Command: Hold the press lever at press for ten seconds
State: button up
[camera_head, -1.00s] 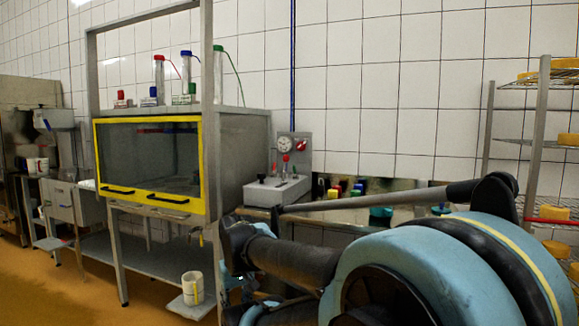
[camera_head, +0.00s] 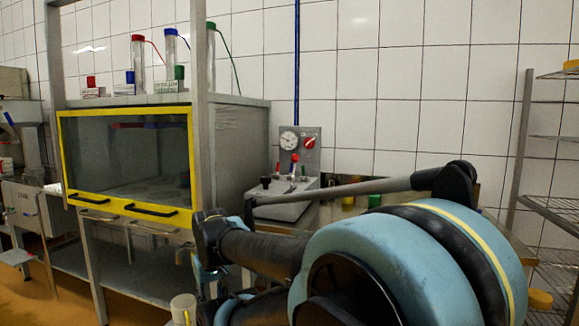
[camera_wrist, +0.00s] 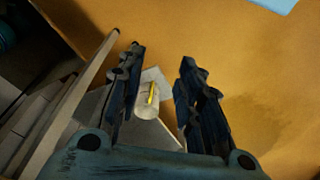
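A grey control panel (camera_head: 313,160) with a round gauge (camera_head: 289,141) and a red handle (camera_head: 310,142) stands against the tiled wall in the head view. Below it, a small red-topped lever (camera_head: 294,160) rises by a grey box (camera_head: 285,203). I cannot tell for sure which one is the press lever. To the left is a yellow-framed glass cabinet (camera_head: 130,165) with red, blue and green capped cylinders on top. My gripper (camera_wrist: 160,57) is open and empty in the wrist view, pointing down over the floor, away from the panel.
A pale bucket (camera_head: 183,309) stands low before the cabinet; it also shows between my fingers in the wrist view (camera_wrist: 147,104), below them. A wire shelf rack (camera_head: 535,138) stands at the right. My arm hides part of the bench. Orange floor (camera_wrist: 255,75) is open.

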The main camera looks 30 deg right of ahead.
jog(key=o, duration=0.3)
jog(key=shift+w, duration=0.1)
jog(key=w+d+r+m, duration=0.1)
jog(key=w+d+r, duration=0.1)
jog(key=w+r, duration=0.3)
jog(key=w+d+r+m, duration=0.1)
jog(key=w+d+r, duration=0.1)
jog(key=r, duration=0.6)
notch_tip(320, 180, up, 32)
jog(key=m+h, duration=0.4)
jog(key=m, duration=0.6)
send_over(293, 158)
jog(key=s+a, duration=0.2)
jog(key=a, duration=0.3)
jog(key=shift+g, duration=0.3)
jog(key=x, duration=1.6)
jog(key=shift+w+d+f, duration=0.1)
jog(key=shift+w+d, duration=0.05)
jog(key=shift+d, duration=0.05)
grip_shut()
